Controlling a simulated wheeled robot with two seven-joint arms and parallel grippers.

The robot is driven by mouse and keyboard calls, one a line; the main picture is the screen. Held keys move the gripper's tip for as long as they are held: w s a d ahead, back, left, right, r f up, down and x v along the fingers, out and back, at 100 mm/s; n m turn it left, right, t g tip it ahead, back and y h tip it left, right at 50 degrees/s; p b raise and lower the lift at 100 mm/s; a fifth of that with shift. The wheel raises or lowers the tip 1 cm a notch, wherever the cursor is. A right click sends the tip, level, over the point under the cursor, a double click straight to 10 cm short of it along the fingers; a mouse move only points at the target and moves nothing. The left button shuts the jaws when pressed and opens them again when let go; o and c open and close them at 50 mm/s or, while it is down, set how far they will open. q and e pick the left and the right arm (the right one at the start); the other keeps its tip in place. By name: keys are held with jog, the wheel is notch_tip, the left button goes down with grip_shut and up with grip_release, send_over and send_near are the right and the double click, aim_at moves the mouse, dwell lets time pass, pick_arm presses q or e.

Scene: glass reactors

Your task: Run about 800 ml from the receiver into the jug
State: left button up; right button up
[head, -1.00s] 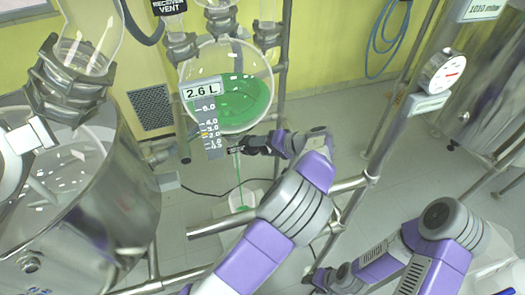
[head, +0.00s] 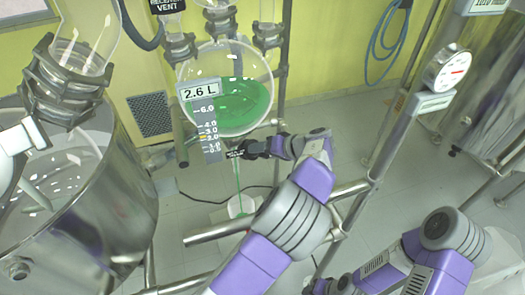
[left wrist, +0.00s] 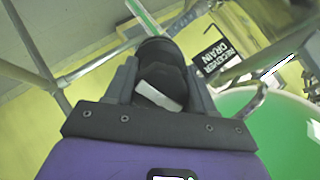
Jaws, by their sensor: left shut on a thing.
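The round glass receiver (head: 205,66) hangs at the upper middle of the head view with green liquid (head: 247,108) in it. Its display (head: 200,91) reads 2.6 L. My left gripper (head: 243,150) is shut on the dark drain valve handle below the receiver. In the left wrist view the dark handle (left wrist: 160,75) sits between the fingers, beside a RECEIVER DRAIN tag (left wrist: 220,52). A thin green stream (head: 239,178) falls from the drain into the white jug (head: 235,208) on the floor. The jug is partly hidden by my left arm, and its level is unreadable.
A large steel vessel (head: 125,215) stands at the left. Metal frame rails (head: 215,233) run beside the jug and my left arm. A round gauge (head: 452,68) is at the right. My right arm is at the lower right, its fingers unclear at the bottom edge.

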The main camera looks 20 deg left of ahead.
pick_arm(q)
jog(key=o, duration=1)
jog(key=shift+p+v, duration=0.75)
jog(key=shift+v, duration=3.05)
